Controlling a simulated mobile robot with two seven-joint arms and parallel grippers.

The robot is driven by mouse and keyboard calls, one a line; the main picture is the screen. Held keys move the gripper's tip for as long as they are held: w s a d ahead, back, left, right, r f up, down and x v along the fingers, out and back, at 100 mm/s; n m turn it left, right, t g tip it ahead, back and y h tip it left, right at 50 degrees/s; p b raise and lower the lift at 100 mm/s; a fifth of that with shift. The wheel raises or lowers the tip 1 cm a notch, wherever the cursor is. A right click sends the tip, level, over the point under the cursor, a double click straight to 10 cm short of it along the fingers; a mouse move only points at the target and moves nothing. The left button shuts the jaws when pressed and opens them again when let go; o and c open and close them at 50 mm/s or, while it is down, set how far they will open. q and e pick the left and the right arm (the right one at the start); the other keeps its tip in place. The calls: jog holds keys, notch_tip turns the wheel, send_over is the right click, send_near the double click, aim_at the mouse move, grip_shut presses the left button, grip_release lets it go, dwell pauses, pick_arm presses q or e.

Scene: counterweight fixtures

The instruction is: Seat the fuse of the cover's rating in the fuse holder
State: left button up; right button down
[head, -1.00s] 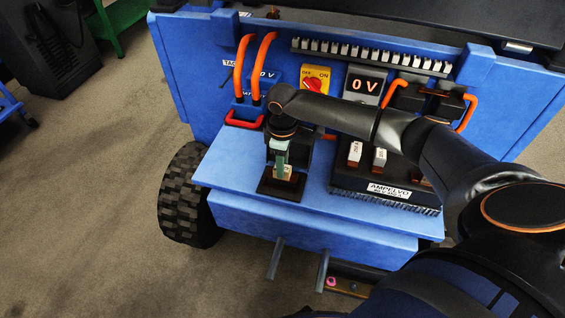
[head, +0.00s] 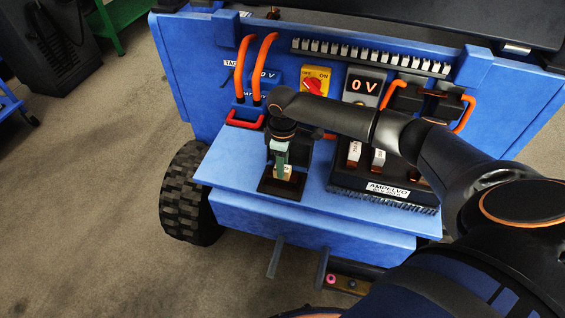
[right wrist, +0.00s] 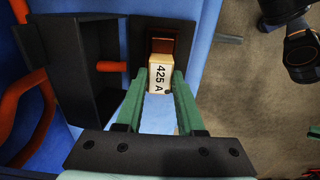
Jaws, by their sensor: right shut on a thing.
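My right gripper (head: 281,161) points down at the front left of the blue shelf. Its green fingers are shut on a pale fuse (head: 284,173), which reads "425 A" in the right wrist view (right wrist: 158,76). The fuse is over a dark base (head: 268,187) that looks like the fuse holder; it also shows in the right wrist view (right wrist: 143,28). A brown part lies just beyond the fuse there, and I cannot tell whether the fuse is seated. No cover rating is readable. My left gripper is not in view.
A black rack (head: 390,187) marked "AMPELVO" holds more fuses to the right. A black open box (right wrist: 80,75) is close beside my right gripper.

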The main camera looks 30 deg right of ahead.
jog(key=shift+f, duration=0.65)
jog(key=shift+p, duration=0.5)
jog(key=shift+f, duration=0.65)
dwell(0.5)
jog(key=shift+c, duration=2.2)
grip_release()
